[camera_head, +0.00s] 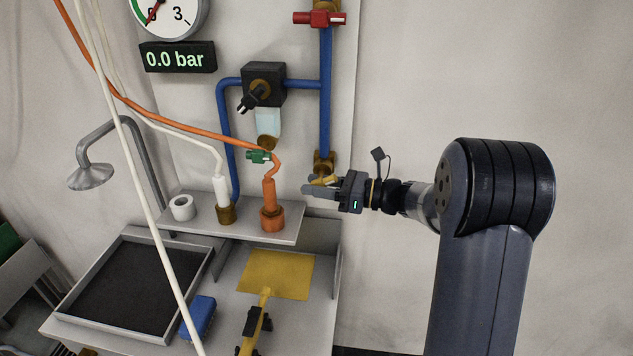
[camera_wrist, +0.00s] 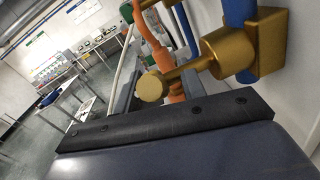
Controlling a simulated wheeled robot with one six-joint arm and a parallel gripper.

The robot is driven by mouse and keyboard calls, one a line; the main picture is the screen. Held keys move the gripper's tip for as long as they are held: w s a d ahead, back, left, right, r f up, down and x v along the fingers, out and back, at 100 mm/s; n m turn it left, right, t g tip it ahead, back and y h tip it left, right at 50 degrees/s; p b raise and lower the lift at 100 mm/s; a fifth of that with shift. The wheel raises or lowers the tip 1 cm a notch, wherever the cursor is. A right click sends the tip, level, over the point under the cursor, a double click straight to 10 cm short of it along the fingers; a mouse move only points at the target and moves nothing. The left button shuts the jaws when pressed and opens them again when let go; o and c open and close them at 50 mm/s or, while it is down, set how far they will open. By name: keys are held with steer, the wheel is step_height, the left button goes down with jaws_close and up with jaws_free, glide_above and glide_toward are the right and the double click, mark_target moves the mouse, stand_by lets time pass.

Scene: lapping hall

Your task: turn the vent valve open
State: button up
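A brass valve (camera_head: 324,160) sits at the lower end of the vertical blue pipe; no label shows that it is the vent valve. In the wrist view the brass valve (camera_wrist: 228,52) is close, with a stem reaching left to a round brass end (camera_wrist: 152,87). My gripper (camera_head: 314,188) points left just below and in front of this valve, and its fingers partly hide the brass lever. I cannot tell whether they touch or grip it. A dark part of my gripper fills the bottom of the wrist view; neither view shows the gap between the fingertips.
A red-handled valve (camera_head: 320,18) is higher on the blue pipe. A black box with a knob (camera_head: 263,85), a green-handled valve (camera_head: 259,156) and an orange hose (camera_head: 190,128) are left. A display (camera_head: 178,58) reads 0.0 bar. A grey shelf (camera_head: 285,235) lies below my gripper.

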steer(key=shift+a, duration=0.2)
jaws_close()
stand_by(0.3)
